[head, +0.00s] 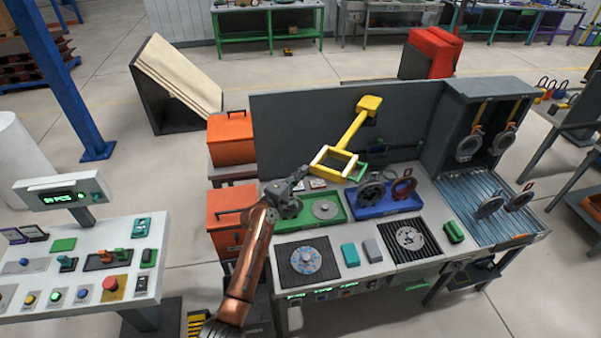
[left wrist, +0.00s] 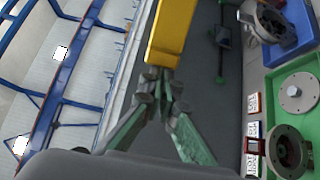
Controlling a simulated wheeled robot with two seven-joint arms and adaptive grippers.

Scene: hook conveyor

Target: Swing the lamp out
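The yellow lamp (head: 333,164) has a square frame head on a yellow arm (head: 352,130) that comes from a mount at the top of the grey back panel. Its head hangs over the back of the workbench. A green handle shows at its right side. My left gripper (head: 304,173) is at the frame's left corner. In the left wrist view the fingertips (left wrist: 160,86) are drawn together at the near end of a yellow lamp bar (left wrist: 173,32) and appear closed on it; the exact contact is partly hidden. My right gripper is not in view.
Below the lamp are a green tray (head: 309,222) and a blue tray (head: 372,213) with round metal parts. A grey cabinet (head: 492,92) with hanging rings stands at the right. Orange boxes (head: 231,138) stand left of the bench. A control desk (head: 60,275) is at the far left.

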